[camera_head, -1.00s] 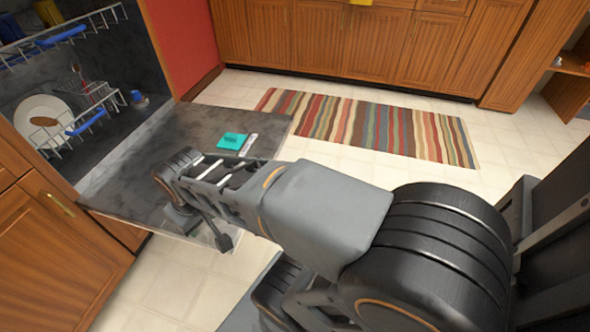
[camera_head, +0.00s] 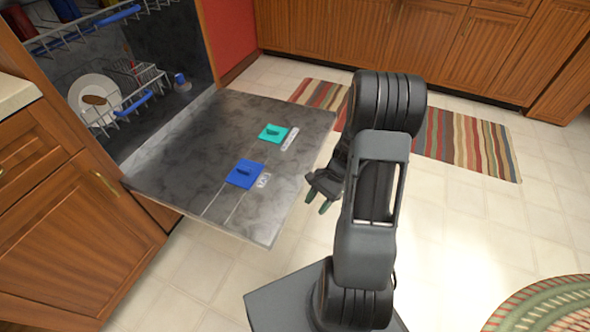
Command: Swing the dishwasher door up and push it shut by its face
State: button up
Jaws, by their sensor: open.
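The dishwasher door (camera_head: 180,160) hangs open and lies about level, its grey inner face up, with a teal dispenser lid (camera_head: 272,133) and a blue one (camera_head: 245,173) on it. The dishwasher (camera_head: 160,40) stands open at the upper left. My gripper (camera_head: 316,205) is open and empty, just right of the door's free edge in the picture, its fingers pointing down and left. It looks apart from the door; its height against the edge is hard to tell. The door's outer face is hidden underneath.
Inside the dishwasher, an upper rack (camera_head: 95,25) and a lower rack with a white plate (camera_head: 88,88) show. Wooden cabinets (camera_head: 60,210) flank it at left. A striped rug (camera_head: 470,145) and a round rug (camera_head: 550,308) lie on the tiled floor, which is clear near the door.

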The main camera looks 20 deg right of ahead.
jog(key=w+d+f+m+t+y, duration=0.25)
jog(key=f+m+t, duration=0.2)
jog(key=m, duration=0.35)
jog(key=w+d+f+m+t+y, duration=0.1)
jog(key=w+f+m+t+y, duration=0.2)
jog(key=f+m, duration=0.4)
jog(key=w+d+m+t, duration=0.65)
jog(key=m+t, duration=0.35)
jog(key=m, duration=0.7)
jog(key=r+b+x, duration=0.1)
jog(key=x, duration=1.1)
jog(key=shift+a+b, duration=0.25)
jog(key=shift+b, duration=0.1)
jog(key=shift+s+r+y, duration=0.1)
jog(key=shift+y, duration=0.15)
grip_shut()
